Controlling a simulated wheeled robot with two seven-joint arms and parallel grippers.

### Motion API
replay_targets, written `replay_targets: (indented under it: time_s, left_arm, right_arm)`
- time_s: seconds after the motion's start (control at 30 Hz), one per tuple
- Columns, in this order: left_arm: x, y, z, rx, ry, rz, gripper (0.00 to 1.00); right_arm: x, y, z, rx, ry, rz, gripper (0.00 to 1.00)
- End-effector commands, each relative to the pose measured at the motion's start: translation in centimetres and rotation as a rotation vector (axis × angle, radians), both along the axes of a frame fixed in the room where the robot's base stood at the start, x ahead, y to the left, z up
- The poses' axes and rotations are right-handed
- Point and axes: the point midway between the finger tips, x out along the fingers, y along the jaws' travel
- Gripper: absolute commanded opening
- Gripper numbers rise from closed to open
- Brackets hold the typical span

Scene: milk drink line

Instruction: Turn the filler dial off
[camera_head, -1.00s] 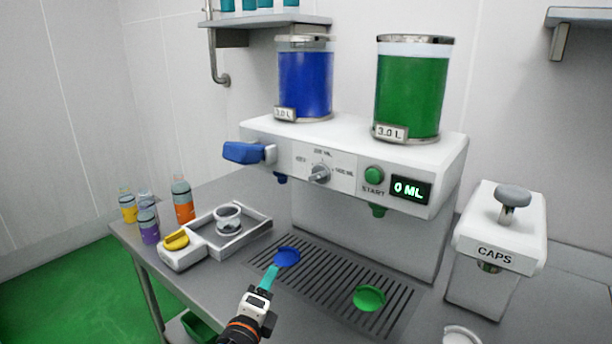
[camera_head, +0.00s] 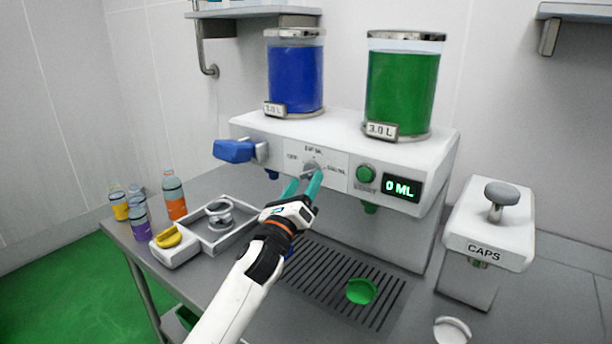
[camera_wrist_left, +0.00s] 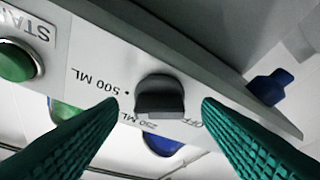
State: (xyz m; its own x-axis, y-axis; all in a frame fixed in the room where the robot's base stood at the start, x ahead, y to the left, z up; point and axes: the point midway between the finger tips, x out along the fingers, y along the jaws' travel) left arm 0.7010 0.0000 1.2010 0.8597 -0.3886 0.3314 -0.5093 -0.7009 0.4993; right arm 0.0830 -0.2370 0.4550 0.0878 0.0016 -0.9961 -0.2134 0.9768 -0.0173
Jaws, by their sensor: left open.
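The filler dial (camera_head: 309,168) is a grey knob on the filler's white front panel, with OFF, 250 ML and 500 ML marks. It also shows in the left wrist view (camera_wrist_left: 160,97), where the marks appear upside down. I cannot tell surely which mark it points at. My left gripper (camera_head: 303,183) is open in front of the dial, its teal fingers partly covering it in the head view. In the wrist view one finger lies on either side of the dial, with gaps and no clear contact. My right gripper is out of view.
The green START button (camera_head: 366,174) and display (camera_head: 402,188) reading 0 ML are right of the dial. A blue lever (camera_head: 234,151) juts out on the left. The drip grate (camera_head: 330,285) with a green disc (camera_head: 361,291) lies below. The CAPS dispenser (camera_head: 490,225) stands right.

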Motion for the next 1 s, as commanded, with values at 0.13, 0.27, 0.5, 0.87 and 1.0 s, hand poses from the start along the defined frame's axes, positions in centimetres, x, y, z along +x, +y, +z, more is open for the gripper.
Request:
replay_targets:
  time_s: [0.13, 0.27, 0.5, 0.87, 1.0]
  left_arm:
    - [1.2, -0.5, 0.5, -0.002, 0.001, 0.000, 0.59]
    - [1.6, -0.7, 0.6, 0.000, 0.002, 0.001, 0.59]
    - [1.7, -0.7, 0.6, 0.000, 0.002, 0.000, 0.59]
    - [1.7, -0.7, 0.6, -0.001, 0.001, 0.000, 0.18]
    - [1.7, -0.7, 0.6, -0.001, 0.001, 0.000, 0.17]
  right_arm:
    - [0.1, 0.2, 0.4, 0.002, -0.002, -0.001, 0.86]
    - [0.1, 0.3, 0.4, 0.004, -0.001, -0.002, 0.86]
    - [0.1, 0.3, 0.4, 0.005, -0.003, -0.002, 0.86]
    - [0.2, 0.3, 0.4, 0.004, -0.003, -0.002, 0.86]
    - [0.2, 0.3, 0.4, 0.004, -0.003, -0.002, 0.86]
